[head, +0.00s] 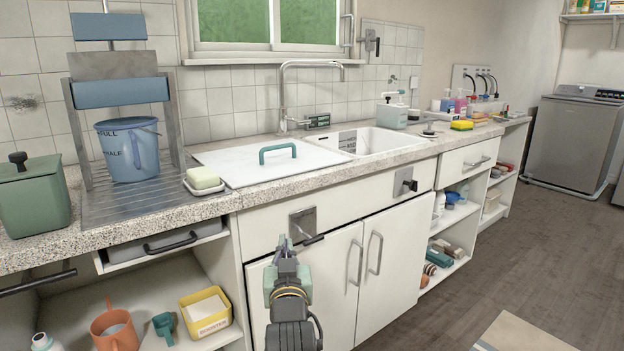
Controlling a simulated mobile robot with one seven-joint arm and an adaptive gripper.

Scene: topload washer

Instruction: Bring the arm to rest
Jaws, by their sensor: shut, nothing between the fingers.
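My gripper (284,243) is in the lower middle of the head view, at the end of my arm. It points away from me toward the white cabinet front under the sink. Its fingers are together and hold nothing. Behind the fingertips in the picture is a grey metal plate with a dark lever (304,224) on the cabinet front. I cannot tell whether the fingertips touch the plate or stand short of it. The lower part of my arm is cut off by the bottom edge of the picture.
The speckled counter (240,206) runs above my gripper. It carries a white lid (235,168) with a green handle beside the sink (388,139). An open shelf at lower left holds a yellow box (206,313). The floor (500,255) at right is mostly clear. A grey washer (572,140) stands beyond.

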